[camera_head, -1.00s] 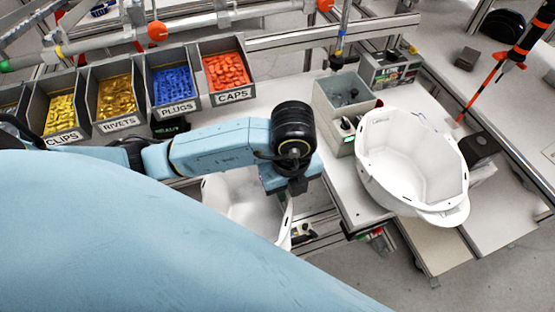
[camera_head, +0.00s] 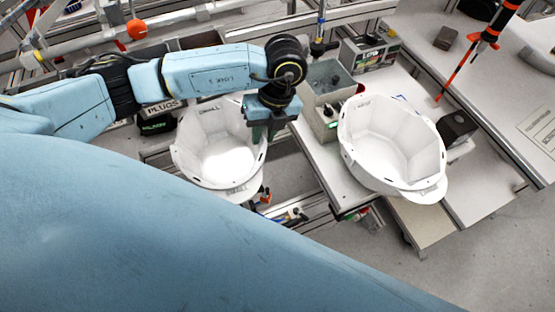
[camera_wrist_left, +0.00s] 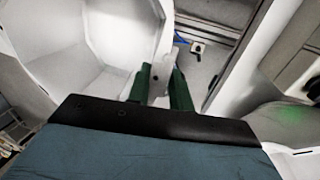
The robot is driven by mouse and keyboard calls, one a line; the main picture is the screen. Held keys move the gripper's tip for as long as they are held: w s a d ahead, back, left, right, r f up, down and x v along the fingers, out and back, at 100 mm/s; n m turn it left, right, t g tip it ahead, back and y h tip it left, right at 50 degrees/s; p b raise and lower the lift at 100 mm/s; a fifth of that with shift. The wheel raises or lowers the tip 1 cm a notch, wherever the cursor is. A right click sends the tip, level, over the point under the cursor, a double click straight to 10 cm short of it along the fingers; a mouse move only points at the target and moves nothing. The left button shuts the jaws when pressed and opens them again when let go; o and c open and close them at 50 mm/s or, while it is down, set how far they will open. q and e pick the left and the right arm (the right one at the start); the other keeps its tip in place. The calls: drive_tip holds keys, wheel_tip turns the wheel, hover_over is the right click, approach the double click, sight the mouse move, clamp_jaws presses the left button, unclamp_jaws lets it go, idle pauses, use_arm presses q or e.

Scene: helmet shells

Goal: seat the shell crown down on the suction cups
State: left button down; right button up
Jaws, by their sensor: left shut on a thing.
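A white helmet shell (camera_head: 215,160) hangs open side up, crown down, left of the grey box in the head view. My left gripper (camera_head: 264,132) is shut on its right rim. In the wrist view, the two green fingers (camera_wrist_left: 160,88) lie on either side of the white shell wall (camera_wrist_left: 117,45). A second white shell (camera_head: 385,145) rests crown down on the bench to the right. I cannot make out any suction cups; what lies under each shell is hidden. My right gripper is not in view.
A grey open box (camera_head: 329,78) stands between the shells, close to my left gripper. A small control unit (camera_head: 371,52) stands behind it. An orange and black tool (camera_head: 490,35) hangs at the upper right. My left arm covers most of the parts bins.

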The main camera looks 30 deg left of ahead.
use_arm(q)
drive_tip(key=shift+w+a+r, duration=0.6)
drive_tip(key=shift+a, duration=0.25)
drive_tip(key=shift+f, duration=0.1)
wheel_tip(320, 180, down, 12)
drive_tip(key=b, duration=0.9)
drive_tip(key=shift+f, duration=0.25)
drive_tip(key=c, duration=1.2)
unclamp_jaws()
drive_tip(key=shift+o, duration=0.2)
drive_tip(key=v, duration=1.3)
drive_tip(key=shift+r+b, duration=0.25)
drive_tip(key=shift+b, duration=0.2)
drive_tip(key=shift+w+f, duration=0.1)
